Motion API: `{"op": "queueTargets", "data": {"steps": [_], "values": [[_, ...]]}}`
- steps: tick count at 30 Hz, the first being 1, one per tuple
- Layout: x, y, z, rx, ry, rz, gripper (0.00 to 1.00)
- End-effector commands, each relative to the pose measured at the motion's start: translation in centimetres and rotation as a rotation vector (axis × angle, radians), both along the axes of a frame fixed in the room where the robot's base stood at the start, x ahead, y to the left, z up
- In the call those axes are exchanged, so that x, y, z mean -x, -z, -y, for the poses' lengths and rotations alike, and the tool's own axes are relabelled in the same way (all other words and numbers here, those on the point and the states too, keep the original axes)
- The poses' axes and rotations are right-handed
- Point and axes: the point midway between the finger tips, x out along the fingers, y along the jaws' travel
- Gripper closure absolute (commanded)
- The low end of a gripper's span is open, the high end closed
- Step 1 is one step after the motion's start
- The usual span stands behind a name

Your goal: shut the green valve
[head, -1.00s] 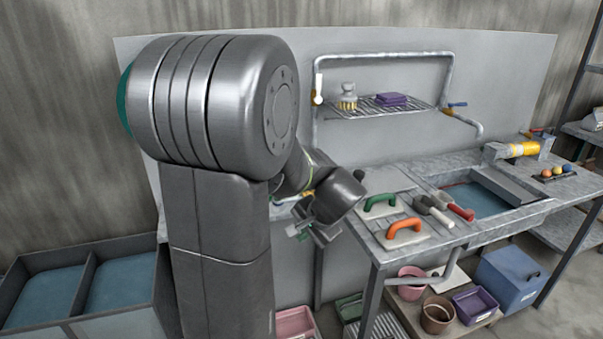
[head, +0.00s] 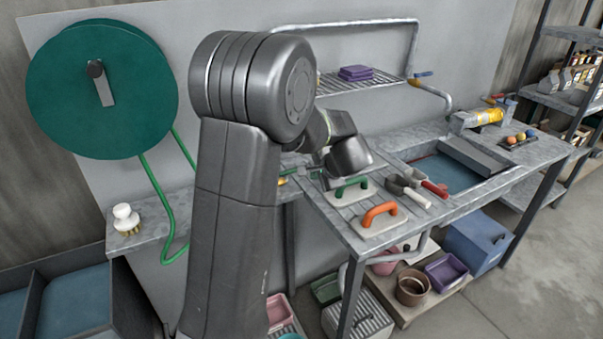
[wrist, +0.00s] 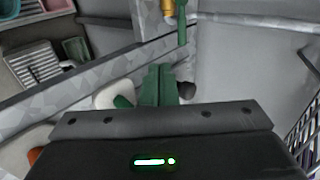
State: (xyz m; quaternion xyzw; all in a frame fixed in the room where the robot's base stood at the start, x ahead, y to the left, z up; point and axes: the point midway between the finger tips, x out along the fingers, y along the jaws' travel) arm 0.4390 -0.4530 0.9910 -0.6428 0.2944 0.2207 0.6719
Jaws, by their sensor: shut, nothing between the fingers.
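A brass fitting (wrist: 168,8) with a narrow green lever (wrist: 182,28), which looks like the green valve, is at the top of the wrist view. A small yellow-green bit beside my arm in the head view (head: 283,180) may be the same fitting, mostly hidden. My gripper (wrist: 159,72) has green fingers, shut together and empty. In the wrist view they point towards the fitting, with a visible gap below and left of the lever. In the head view my gripper (head: 308,174) is small and partly hidden at the bench's left end.
A green-handled float (head: 350,192) and an orange-handled float (head: 380,218) lie on the bench close to my gripper. A wire shelf (head: 380,81) hangs above. A green reel (head: 60,90) with a hose (head: 160,210) is at left. Tubs (head: 412,288) stand below.

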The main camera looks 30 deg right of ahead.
Motion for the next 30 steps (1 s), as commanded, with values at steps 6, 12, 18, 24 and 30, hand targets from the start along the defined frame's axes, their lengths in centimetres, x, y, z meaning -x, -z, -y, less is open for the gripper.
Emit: {"op": "queueTargets", "data": {"steps": [6,12,18,24,30], "values": [[-2.0,1.9,0.1,-0.002,-0.004,-0.003,1.00],[-4.9,4.5,0.4,-0.002,-0.003,-0.003,1.00],[-7.5,6.8,0.7,-0.002,-0.003,-0.002,1.00],[-10.3,6.5,1.0,0.001,-0.004,-0.001,1.00],[-11.1,6.6,1.2,-0.001,-0.001,-0.001,1.00]]}}
